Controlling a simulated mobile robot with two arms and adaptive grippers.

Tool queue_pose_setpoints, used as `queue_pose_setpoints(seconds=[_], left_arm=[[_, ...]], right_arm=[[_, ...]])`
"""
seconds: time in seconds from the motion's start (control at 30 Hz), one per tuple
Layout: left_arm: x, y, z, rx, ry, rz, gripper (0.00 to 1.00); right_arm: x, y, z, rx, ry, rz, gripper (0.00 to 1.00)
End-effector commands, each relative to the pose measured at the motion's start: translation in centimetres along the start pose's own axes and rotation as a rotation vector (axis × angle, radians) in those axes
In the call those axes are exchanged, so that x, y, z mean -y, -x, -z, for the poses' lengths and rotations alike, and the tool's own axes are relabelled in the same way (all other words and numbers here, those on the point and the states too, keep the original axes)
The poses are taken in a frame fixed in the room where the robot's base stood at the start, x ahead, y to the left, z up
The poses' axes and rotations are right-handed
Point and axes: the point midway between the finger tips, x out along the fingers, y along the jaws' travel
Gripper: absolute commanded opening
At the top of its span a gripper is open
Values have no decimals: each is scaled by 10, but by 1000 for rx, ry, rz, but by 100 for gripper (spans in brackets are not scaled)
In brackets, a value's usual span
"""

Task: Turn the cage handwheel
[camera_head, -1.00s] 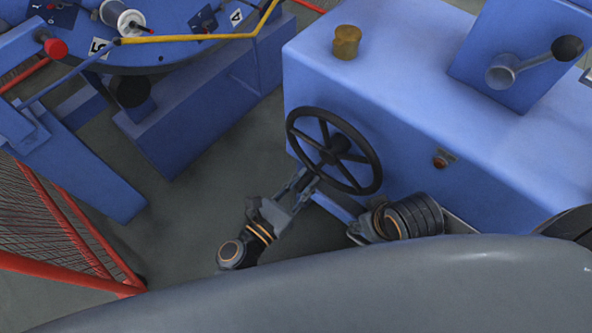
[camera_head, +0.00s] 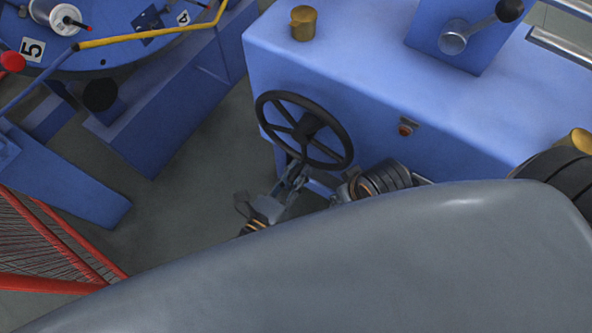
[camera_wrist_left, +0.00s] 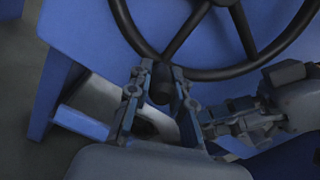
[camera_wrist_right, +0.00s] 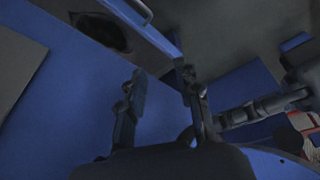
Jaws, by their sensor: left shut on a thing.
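The black handwheel (camera_head: 309,122) stands out from the side of a blue machine housing in the head view. Its lower rim and spokes also show in the left wrist view (camera_wrist_left: 215,74). My left gripper (camera_head: 294,172) is at the lower left of the rim. In the left wrist view its fingers (camera_wrist_left: 160,92) are shut on the wheel's short black handle (camera_wrist_left: 161,82). My right gripper (camera_wrist_right: 163,92) is open, with nothing between its fingers in the right wrist view. In the head view, my own grey body hides much of the arms.
A red mesh guard (camera_head: 45,245) and a blue disc with spools (camera_head: 110,35) stand left. Grey floor (camera_head: 185,190) lies open between.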

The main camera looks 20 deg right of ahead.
Motion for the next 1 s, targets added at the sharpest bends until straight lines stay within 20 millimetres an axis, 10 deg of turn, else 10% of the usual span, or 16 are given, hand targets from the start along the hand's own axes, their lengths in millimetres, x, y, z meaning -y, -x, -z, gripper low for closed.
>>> queue_pose_setpoints(seconds=[0.13,0.17,0.27,0.67,1.0], left_arm=[[-1,-1,-2,5,1,-2,0],[-1,-1,-2,5,1,-2,23],[-1,-1,-2,5,0,-3,43],[-1,6,-1,1,-1,-3,44],[-1,72,0,0,0,-4,44]], right_arm=[[0,0,0,0,2,-1,34],[0,0,0,0,2,-1,34],[0,1,0,0,2,0,34],[3,2,-4,5,-4,7,34],[2,2,-3,3,-3,4,34]])
